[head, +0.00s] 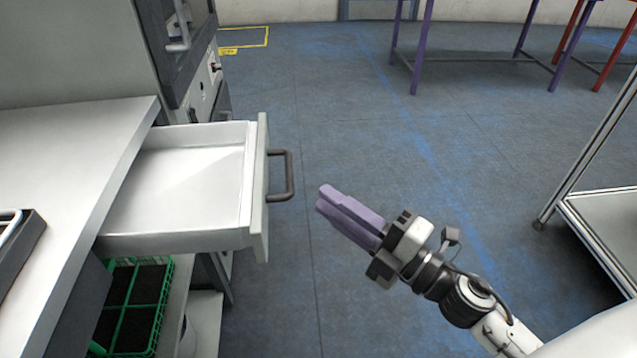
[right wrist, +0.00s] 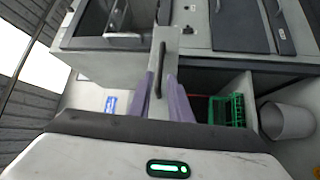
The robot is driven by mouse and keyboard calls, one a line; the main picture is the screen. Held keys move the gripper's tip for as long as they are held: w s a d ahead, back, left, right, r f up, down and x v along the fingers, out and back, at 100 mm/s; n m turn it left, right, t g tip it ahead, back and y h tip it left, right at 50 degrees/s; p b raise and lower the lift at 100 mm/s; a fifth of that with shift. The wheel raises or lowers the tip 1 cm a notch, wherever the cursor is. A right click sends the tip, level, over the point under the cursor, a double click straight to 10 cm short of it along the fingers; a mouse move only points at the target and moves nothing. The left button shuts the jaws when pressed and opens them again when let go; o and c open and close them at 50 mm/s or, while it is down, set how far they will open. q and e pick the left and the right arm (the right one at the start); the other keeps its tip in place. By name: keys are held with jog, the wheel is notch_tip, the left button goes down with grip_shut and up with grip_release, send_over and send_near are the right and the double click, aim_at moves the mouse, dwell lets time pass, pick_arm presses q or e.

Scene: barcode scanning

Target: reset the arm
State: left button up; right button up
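My right gripper (head: 322,199), with purple fingers, points at the open drawer from the right in the head view. Its tips are apart from the dark drawer handle (head: 285,175). In the right wrist view the two fingers stand apart with a gap between them, and nothing is held. The handle (right wrist: 158,70) shows upright beyond that gap. The white drawer (head: 190,240) is pulled out from under the counter and looks empty. My left gripper is in neither view.
A white counter (head: 60,150) lies at the left, with a green crate (head: 165,308) below it. A metal-framed cart (head: 590,215) stands at the right. A purple-legged table (head: 428,45) stands farther back. The blue-grey floor (head: 370,140) between is clear.

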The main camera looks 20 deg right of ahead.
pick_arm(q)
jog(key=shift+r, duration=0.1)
